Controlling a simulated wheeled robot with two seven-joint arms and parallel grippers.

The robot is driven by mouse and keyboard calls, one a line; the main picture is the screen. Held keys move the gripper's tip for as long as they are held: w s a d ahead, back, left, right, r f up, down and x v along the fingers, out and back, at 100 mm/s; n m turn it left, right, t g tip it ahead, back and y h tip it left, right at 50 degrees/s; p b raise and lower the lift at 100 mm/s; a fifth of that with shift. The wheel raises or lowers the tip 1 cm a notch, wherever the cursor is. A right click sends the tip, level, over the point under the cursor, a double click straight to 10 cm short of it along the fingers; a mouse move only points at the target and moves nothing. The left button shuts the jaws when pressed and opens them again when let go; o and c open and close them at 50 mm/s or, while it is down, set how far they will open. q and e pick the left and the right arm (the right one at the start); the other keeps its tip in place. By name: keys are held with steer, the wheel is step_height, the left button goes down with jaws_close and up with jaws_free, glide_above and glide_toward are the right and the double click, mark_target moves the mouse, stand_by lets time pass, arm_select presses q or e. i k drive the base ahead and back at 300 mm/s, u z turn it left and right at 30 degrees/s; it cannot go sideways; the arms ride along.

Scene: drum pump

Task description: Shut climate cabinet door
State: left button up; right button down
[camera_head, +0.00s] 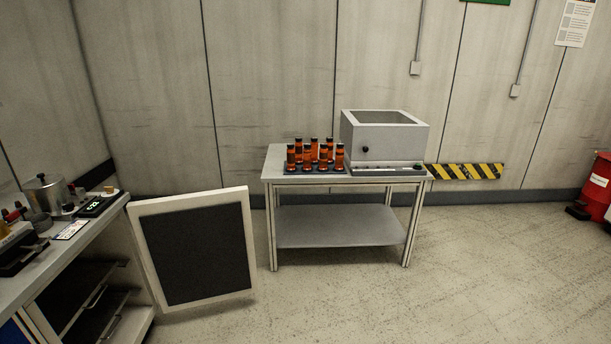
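The climate cabinet (47,268) stands at the left edge, under a grey worktop, with dark shelves showing inside. Its door (197,249), a white frame around a dark panel, stands wide open. The door extends to the right from the cabinet's far front corner, with its panel facing me. The door's outer face is hidden. Neither of my grippers shows in the head view, so nothing is seen touching the door.
A table (342,226) holding several orange bottles (316,153) and a grey box (384,132) stands behind the door to the right. Items including a metal pot (47,193) sit on the cabinet top. A red drum (598,186) is far right. The floor right of the door is clear.

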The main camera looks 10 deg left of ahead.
mark_target(197, 249)
steer(key=z, duration=0.2)
steer(key=i, duration=1.65)
steer(key=u, duration=0.85)
steer(key=i, duration=0.95)
steer(key=u, duration=1)
